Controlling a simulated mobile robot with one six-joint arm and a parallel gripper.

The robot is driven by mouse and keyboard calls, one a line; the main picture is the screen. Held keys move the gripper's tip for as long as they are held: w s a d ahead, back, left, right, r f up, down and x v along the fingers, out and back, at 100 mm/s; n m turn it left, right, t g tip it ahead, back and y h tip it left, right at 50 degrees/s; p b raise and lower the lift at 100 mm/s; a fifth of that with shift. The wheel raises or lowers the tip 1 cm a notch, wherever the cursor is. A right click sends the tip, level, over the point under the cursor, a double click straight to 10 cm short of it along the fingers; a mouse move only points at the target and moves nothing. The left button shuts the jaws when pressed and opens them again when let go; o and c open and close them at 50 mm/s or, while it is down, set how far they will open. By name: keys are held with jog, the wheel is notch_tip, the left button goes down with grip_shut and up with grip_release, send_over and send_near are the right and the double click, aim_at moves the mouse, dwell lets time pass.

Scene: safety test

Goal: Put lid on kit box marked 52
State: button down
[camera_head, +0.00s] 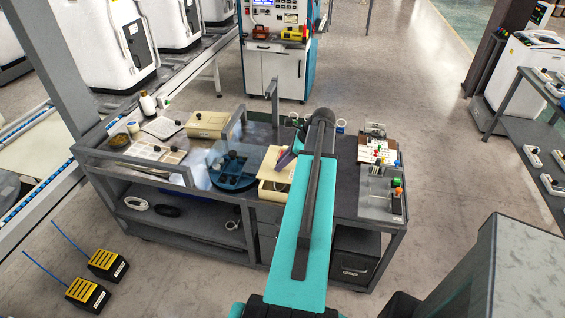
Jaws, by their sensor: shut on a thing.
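A cream open kit box (271,193) stands on the dark workbench, left of my teal arm; the arm hides its right side. A cream lid (269,157) is tilted up over the box's back part. My gripper (284,161) shows only in part beside the arm, at the lid, and is shut on it. I cannot tell whether the lid touches the box. A second cream box (207,124), closed, stands at the back left of the bench. No number 52 can be read on either box.
A round blue turntable (232,170) with small black parts sits left of the open box, under a grey frame. A board with coloured parts (378,152) and a grey fixture (381,190) stand right of my arm.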

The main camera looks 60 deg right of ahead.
aim_at(283, 171)
jog(key=shift+f+b, duration=1.15)
jog(key=shift+f, duration=1.2)
jog(key=shift+r+p, duration=0.1)
jog(key=shift+p, duration=0.55)
jog(key=shift+f+p, duration=0.35)
jog(key=shift+p, duration=0.15)
dwell(2.2)
jog(key=c, duration=1)
grip_release()
jog(key=shift+r, duration=0.1)
jog(key=shift+r+p, duration=2.8)
jog(key=shift+r, duration=0.6)
